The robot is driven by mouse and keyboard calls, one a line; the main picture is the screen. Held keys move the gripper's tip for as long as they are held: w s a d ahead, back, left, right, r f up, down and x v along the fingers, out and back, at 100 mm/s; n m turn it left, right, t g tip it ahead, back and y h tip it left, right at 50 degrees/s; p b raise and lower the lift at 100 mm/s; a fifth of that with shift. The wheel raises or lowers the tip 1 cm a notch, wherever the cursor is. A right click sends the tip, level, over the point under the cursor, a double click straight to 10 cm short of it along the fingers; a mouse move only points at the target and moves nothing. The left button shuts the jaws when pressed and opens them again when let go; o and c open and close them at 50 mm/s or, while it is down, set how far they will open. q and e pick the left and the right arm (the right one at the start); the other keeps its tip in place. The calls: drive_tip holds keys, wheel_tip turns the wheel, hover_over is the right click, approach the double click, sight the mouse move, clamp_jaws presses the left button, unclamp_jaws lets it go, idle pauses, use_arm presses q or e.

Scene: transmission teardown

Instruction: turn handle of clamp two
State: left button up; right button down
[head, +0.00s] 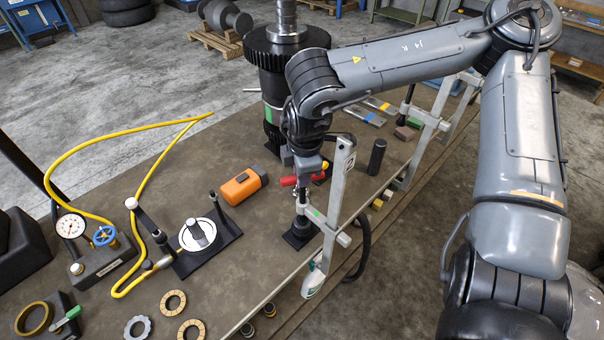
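A grey metal bar clamp (339,195) stands upright at the table's front edge, with a small label plate on its upper bar that is too small to read surely. Red parts (288,181) show beside its upright, at the clamp's screw; they look like its handle. My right gripper (304,179) points down directly at these red parts. Its fingers are small and partly hidden, so I cannot tell whether they close on the handle. A second, similar clamp (428,130) stands farther right along the edge. My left gripper is not in view.
A black transmission housing (273,100) stands behind my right wrist. An orange box (242,186), a black fixture with a white disc (190,238), and a yellow hose (85,145) lie to the left. A black cylinder (376,157) stands right of the near clamp. Bare tabletop (255,250) lies front-centre.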

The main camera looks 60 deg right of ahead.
drive_tip(key=shift+r, duration=0.1)
idle(0.3)
drive_tip(key=c, duration=1)
unclamp_jaws()
drive_tip(key=shift+o, duration=0.2)
wheel_tip(320, 180, up, 10)
drive_tip(key=s+a, duration=0.1)
drive_tip(key=shift+s+a+r, duration=0.25)
